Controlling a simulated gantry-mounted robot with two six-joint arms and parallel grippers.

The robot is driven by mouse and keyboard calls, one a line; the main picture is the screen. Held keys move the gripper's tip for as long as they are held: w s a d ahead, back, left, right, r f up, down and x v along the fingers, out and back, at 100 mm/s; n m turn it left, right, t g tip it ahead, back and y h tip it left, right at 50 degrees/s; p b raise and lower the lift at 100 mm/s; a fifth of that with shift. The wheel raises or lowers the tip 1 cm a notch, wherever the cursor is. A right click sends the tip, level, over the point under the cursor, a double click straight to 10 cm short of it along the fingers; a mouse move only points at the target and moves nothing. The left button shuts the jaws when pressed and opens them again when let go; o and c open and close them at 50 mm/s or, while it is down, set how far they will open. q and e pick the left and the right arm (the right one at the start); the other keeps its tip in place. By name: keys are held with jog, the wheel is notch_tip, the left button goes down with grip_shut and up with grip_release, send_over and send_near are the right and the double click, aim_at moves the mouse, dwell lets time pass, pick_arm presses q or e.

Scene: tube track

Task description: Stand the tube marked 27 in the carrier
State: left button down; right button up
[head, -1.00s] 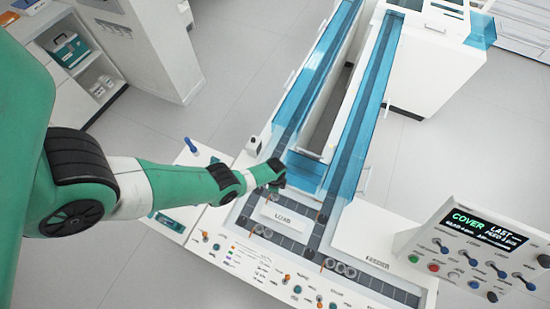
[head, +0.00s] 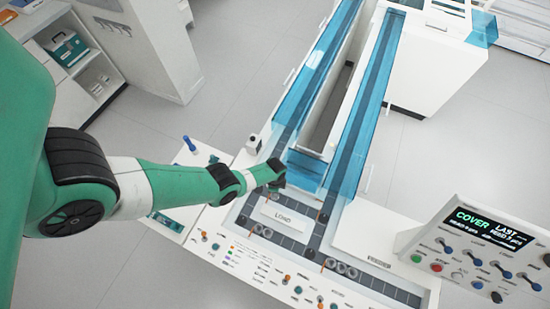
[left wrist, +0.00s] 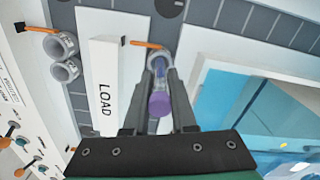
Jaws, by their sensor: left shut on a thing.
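My left gripper (left wrist: 158,92) is shut on a tube with a purple cap (left wrist: 160,104) and a clear, bluish body. The tube's far end points at a grey round carrier (left wrist: 160,61) on the dark track, beside an orange stop arm. I cannot tell whether the end is inside the carrier or just above it. No number on the tube can be read. In the head view the left gripper (head: 276,184) is over the track by the LOAD plate (head: 284,215), and hides the tube. My right gripper is not in view.
More grey carriers (left wrist: 65,70) stand on the track left of the LOAD plate. Others (head: 346,270) stand at the front. Blue clear covers (head: 362,115) run along the long lanes. A console (head: 485,240) reading COVER stands at the right, with switches along the front edge.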

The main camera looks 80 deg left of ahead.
pick_arm(q)
jog(key=shift+f, duration=0.35)
jog(key=c, duration=0.7)
grip_release()
jog(key=shift+o, duration=0.2)
jog(key=shift+r, duration=0.1)
notch_tip(320, 180, up, 12)
jog(key=p, duration=1.1)
jog(key=shift+f, duration=0.2)
